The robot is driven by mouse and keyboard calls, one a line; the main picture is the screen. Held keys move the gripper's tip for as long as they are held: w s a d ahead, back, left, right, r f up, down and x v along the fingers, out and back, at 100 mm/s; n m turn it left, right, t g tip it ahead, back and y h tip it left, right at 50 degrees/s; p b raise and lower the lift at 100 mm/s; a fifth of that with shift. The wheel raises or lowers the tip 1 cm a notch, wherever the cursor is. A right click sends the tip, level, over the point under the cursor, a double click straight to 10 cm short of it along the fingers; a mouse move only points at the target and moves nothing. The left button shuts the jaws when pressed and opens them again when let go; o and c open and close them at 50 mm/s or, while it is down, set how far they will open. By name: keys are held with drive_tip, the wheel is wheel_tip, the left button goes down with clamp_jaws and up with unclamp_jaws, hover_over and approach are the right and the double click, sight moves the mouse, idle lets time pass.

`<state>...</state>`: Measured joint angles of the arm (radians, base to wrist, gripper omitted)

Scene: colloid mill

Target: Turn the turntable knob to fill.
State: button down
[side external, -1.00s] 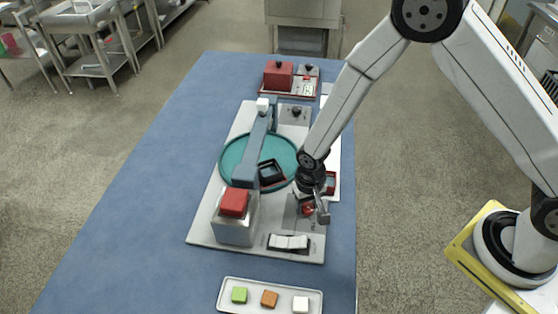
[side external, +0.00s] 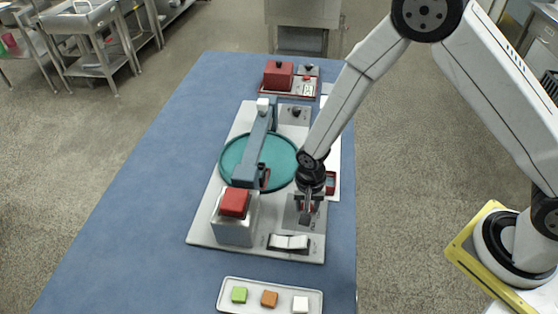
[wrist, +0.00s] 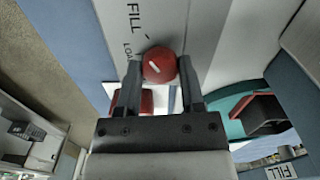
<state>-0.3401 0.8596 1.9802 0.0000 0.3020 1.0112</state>
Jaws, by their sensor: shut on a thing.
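The turntable knob (wrist: 160,65) is round and red with a white pointer line. It sits on a grey plate with the printed words FILL and LOAD beside it in the wrist view. My gripper (wrist: 160,80) is shut on the knob, with one dark finger on each side. In the side view my gripper (side external: 306,212) points down at the right part of the machine and mostly hides the knob. The teal turntable (side external: 235,160) lies left of it. A black, red-edged container (side external: 264,178) on the turntable is partly hidden by the blue-grey beam.
The blue-grey beam (side external: 257,139) spans the turntable. A block with a red top (side external: 234,202) and a white rocker switch (side external: 289,242) stand at the machine's front. A tray (side external: 255,305) with coloured blocks lies nearer. The blue table is clear at left.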

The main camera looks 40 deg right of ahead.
drive_tip(key=shift+c, duration=1)
unclamp_jaws()
drive_tip(key=shift+r, duration=0.15)
drive_tip(key=shift+r, duration=3.75)
drive_tip(key=s+d+r+n+t, duration=0.2)
drive_tip(key=s+d+r+n, duration=0.5)
drive_tip(key=d+r, duration=0.3)
drive_tip(key=s+d, duration=0.1)
drive_tip(key=d, duration=0.2)
drive_tip(key=shift+s+r+n+t, duration=0.25)
drive_tip(key=shift+r+n+t, duration=0.05)
